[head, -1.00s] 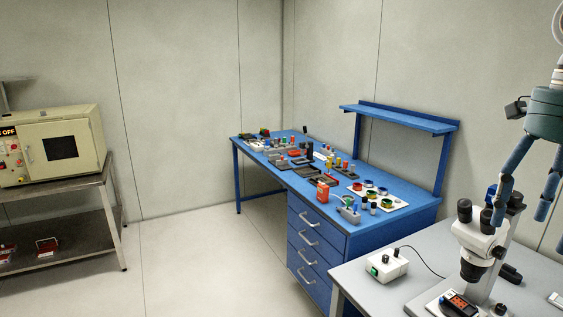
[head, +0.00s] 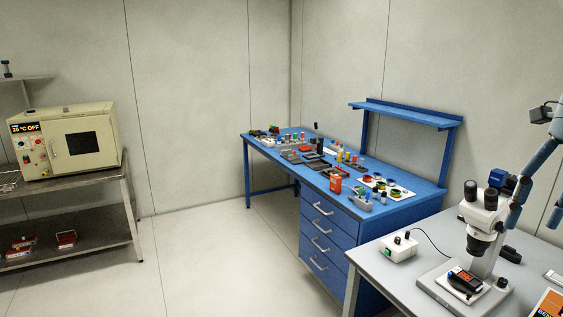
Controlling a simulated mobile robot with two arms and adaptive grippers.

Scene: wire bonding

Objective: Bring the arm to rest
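My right gripper (head: 532,220) is at the right edge, partly cut off by the frame. Its two blue fingers point down and stand apart, with nothing seen between them. One finger overlaps the picture just right of the white stereo microscope (head: 485,215); I cannot tell whether they touch. My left gripper is not in view.
The microscope stands on a grey table (head: 375,262) with a white box (head: 398,249) on it. A blue workbench (head: 420,200) with drawers holds many small parts. A cream oven (head: 65,140) reading OFF sits on a metal rack (head: 100,184) at left. The floor between is clear.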

